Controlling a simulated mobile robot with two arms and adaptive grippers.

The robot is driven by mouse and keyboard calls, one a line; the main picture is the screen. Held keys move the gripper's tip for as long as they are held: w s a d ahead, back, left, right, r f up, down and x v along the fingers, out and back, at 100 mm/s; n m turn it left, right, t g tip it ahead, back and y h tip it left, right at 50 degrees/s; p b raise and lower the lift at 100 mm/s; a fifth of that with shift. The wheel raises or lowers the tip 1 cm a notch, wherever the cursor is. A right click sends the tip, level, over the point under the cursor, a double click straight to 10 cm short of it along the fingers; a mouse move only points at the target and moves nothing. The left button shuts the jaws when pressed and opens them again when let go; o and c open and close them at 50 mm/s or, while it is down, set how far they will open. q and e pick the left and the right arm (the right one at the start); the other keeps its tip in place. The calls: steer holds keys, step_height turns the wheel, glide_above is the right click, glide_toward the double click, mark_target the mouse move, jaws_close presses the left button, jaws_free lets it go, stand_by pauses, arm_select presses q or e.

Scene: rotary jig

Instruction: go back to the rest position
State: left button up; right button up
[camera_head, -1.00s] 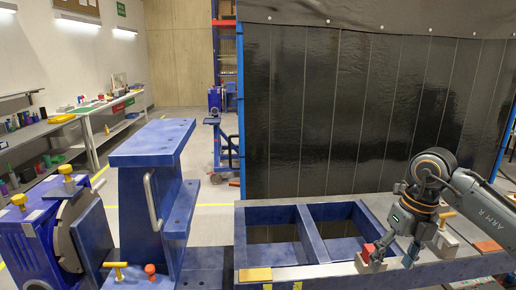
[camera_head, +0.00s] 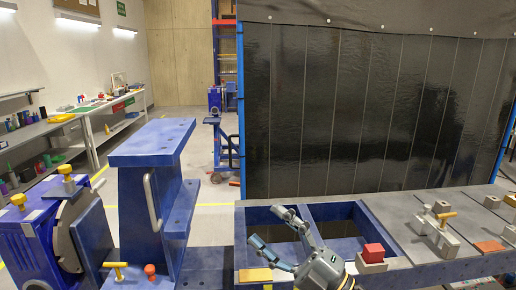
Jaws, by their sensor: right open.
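My right gripper (camera_head: 268,226) comes up from the bottom edge, right of centre. Its two fingers are spread apart with nothing between them. It shows in front of the open bays of the blue frame (camera_head: 308,212). A red block (camera_head: 373,252) sits in a pale holder (camera_head: 372,267) on the bench, to the right of the gripper and apart from it. My left gripper is out of view.
The grey bench top (camera_head: 405,215) on the right carries metal pieces with a yellow handle (camera_head: 447,216) and an orange plate (camera_head: 489,246). A tall blue stand (camera_head: 152,190) and a blue rotary unit (camera_head: 62,235) stand at the left. A dark curtain (camera_head: 365,110) closes the back.

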steer(key=w+d+f+m+t+h, duration=0.2)
steer(key=d+f+m+t+h, duration=0.4)
steer(key=d+f+m+h, duration=0.8)
steer(key=s+d+f+m+g+h, duration=0.2)
steer(key=s+f+m+g+h, duration=0.25)
steer(key=f+m, duration=0.35)
steer(key=s+d+f+m+g, duration=0.1)
steer(key=s+f+g, duration=0.5)
steer(key=s, duration=0.5)
steer(key=s+d+f+m+g, duration=0.1)
steer(key=s+f+m+g, duration=0.1)
steer(key=s+f+g, duration=0.55)
steer(key=s+f+t, duration=0.1)
steer(key=s+f, duration=0.2)
steer(key=f, duration=1.2)
steer(key=s+f, duration=0.3)
steer(key=f, duration=1.1)
steer(key=s+d+f+g, duration=0.1)
steer(key=s+d+f, duration=0.2)
steer(key=s+f, duration=1.2)
steer(key=shift+s+n+h, duration=0.35)
steer(key=shift+s+n, duration=0.05)
